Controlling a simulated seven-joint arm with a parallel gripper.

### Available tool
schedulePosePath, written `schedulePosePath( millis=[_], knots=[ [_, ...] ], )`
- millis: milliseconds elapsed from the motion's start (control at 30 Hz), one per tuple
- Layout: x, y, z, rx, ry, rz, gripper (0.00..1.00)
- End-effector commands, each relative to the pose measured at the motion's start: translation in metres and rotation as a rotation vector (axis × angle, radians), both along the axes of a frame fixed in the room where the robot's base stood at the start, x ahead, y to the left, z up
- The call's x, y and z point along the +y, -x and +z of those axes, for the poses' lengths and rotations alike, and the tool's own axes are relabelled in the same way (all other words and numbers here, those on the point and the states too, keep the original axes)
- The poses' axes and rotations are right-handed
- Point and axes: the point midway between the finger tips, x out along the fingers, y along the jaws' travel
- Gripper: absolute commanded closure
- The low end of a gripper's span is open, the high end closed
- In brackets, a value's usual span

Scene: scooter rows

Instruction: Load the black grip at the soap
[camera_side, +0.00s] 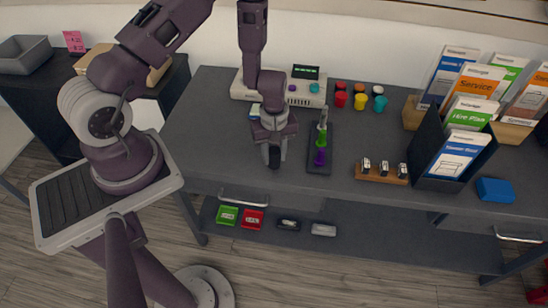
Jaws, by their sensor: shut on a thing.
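My gripper (273,147) points down over the dark table, just left of a narrow dark rack. It is shut on the black grip (274,159), a small dark piece showing at its fingertips. I cannot tell whether the grip touches the table. The rack (314,168) holds a row with a pale upright piece (323,115), a green piece (321,138) and a purple piece (320,157). I cannot clearly pick out the soap.
A wooden block with metal pieces (381,174), a leaflet holder (440,150) and a blue box (495,190) are to the right. Table left of my gripper is clear.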

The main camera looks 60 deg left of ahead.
Motion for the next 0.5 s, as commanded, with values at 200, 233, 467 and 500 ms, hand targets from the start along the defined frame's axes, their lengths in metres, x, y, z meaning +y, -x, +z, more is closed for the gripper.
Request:
schedulePosePath(
  millis=[200,233,467,500],
  knots=[
    [0.0,-0.001,0.056,-0.006,-0.002,-0.001,1.0],
    [0.0,-0.001,0.062,-0.007,-0.002,0.0,1.0],
    [0.018,-0.021,0.081,-0.005,-0.001,0.009,1.0],
    [0.028,-0.032,0.081,-0.005,-0.002,0.014,1.0]
  ],
)
